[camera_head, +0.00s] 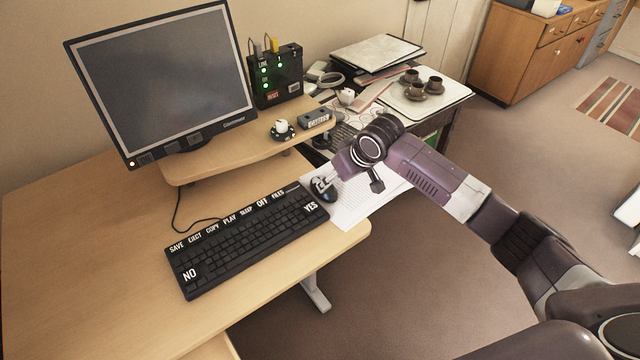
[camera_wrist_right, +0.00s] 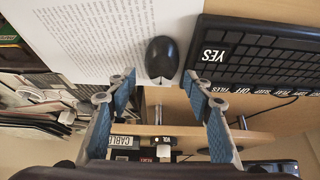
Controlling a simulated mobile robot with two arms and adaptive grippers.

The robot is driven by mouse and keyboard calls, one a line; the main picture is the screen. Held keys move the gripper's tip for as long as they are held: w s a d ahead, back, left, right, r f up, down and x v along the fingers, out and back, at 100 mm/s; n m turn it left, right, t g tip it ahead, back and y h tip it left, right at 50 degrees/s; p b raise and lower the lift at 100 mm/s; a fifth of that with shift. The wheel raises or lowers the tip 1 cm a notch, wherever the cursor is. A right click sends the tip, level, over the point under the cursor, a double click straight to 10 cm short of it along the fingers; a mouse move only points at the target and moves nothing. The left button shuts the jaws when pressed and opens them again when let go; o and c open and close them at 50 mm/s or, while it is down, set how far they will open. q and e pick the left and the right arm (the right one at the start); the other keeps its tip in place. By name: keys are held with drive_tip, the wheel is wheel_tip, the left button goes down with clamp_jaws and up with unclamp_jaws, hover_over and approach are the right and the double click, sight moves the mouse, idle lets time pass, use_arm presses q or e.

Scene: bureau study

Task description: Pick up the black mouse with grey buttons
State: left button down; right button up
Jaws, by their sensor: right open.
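The black mouse (camera_head: 321,190) lies at the right end of the keyboard, on or at the edge of a white printed sheet. In the right wrist view the mouse (camera_wrist_right: 162,58) is dark and rounded, and grey buttons cannot be made out. My right gripper (camera_head: 322,182) reaches in from the right and partly covers the mouse in the head view. In the wrist view my right gripper (camera_wrist_right: 163,82) is open and empty, with its blue-padded fingertips to either side of the mouse's near end. My left gripper is not in view.
The black keyboard (camera_head: 245,237) lies close beside the mouse, its YES key nearest. The printed sheet (camera_head: 362,201) is under my right wrist. A raised wooden shelf (camera_head: 215,158) carries the monitor (camera_head: 165,75). Bare desk (camera_head: 85,240) lies to the left.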

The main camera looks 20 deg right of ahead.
drive_tip(key=x, duration=0.2)
drive_tip(key=shift+w+a+f, duration=0.15)
drive_tip(key=shift+a+f, duration=0.05)
drive_tip(key=x, duration=0.3)
drive_tip(key=shift+w+f, duration=0.2)
drive_tip(key=shift+f, duration=0.2)
drive_tip(key=shift+c, duration=0.6)
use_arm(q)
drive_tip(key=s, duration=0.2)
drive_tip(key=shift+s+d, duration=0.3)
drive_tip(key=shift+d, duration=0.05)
use_arm(e)
drive_tip(key=shift+a, duration=0.1)
drive_tip(key=c, duration=0.7)
